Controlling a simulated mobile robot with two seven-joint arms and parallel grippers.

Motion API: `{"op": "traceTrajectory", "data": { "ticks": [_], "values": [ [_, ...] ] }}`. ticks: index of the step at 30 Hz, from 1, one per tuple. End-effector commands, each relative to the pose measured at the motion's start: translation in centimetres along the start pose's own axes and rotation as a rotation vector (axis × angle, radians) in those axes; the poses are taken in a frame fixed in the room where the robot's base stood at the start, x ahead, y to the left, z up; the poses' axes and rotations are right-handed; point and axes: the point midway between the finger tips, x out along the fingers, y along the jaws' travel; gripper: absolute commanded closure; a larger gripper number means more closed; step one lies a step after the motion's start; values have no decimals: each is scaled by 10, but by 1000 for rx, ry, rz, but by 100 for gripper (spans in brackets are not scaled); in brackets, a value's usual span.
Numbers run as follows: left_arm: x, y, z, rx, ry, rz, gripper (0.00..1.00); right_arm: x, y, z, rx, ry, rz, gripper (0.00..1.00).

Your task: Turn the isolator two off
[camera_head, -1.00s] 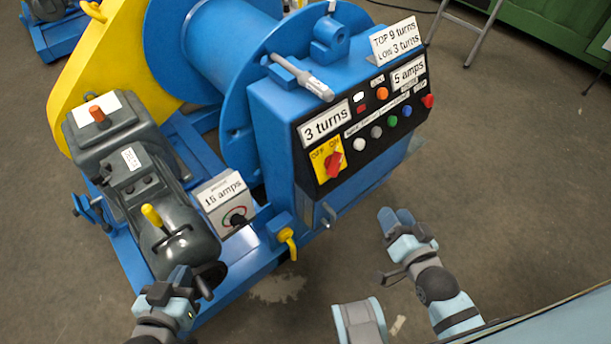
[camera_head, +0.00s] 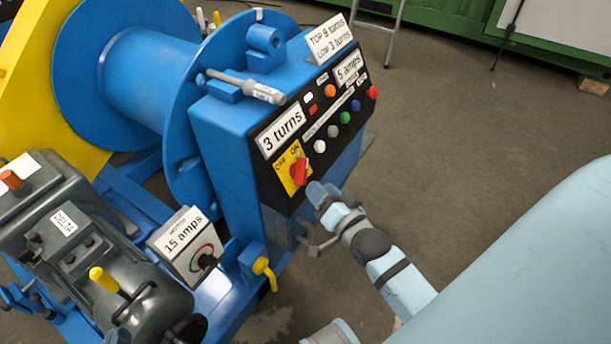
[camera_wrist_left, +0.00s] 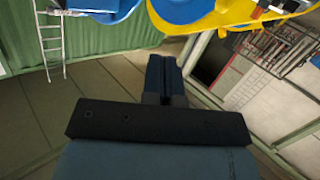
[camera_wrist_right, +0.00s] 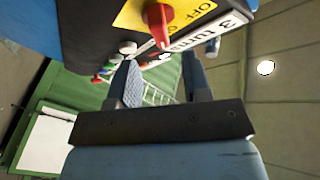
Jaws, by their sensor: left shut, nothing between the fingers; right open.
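A red rotary switch (camera_head: 299,171) sits on a yellow plate (camera_head: 287,180) marked OFF and ON, on the black panel of the blue control box. Its handle looks roughly upright, nearer the ON mark. I cannot read which switch is isolator two. My right gripper (camera_head: 322,193) is open and empty, just below and right of the switch. In the right wrist view, the red switch (camera_wrist_right: 158,22) shows ahead of the open fingers (camera_wrist_right: 160,80), not between them. My left gripper (camera_wrist_left: 163,75) is shut and empty; only a bit shows at the head view's bottom left.
The panel carries several push buttons (camera_head: 333,131) above and right of the switch. A grey box (camera_head: 189,247) marked 15 amps with a black knob stands lower left, beside the dark motor (camera_head: 75,235). A metal bracket (camera_head: 318,245) sticks out below my right gripper.

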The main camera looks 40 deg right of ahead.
Motion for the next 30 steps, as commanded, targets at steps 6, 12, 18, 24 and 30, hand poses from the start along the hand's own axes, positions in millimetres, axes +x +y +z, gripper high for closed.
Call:
{"op": "traceTrajectory", "data": {
  "ticks": [6,12,18,24,30],
  "values": [
    [2,7,-14,-11,80,26,100,42,0,0,-2,2,-2,55],
    [4,11,-24,-17,124,41,100,61,0,0,-1,0,-1,55],
    [4,14,-26,-19,134,47,100,65,0,0,-1,-1,0,55],
    [4,13,-26,-17,133,47,100,65,0,0,-1,0,0,67],
    [3,12,-25,-16,130,46,100,65,0,0,-1,0,0,100]
  ]
}}
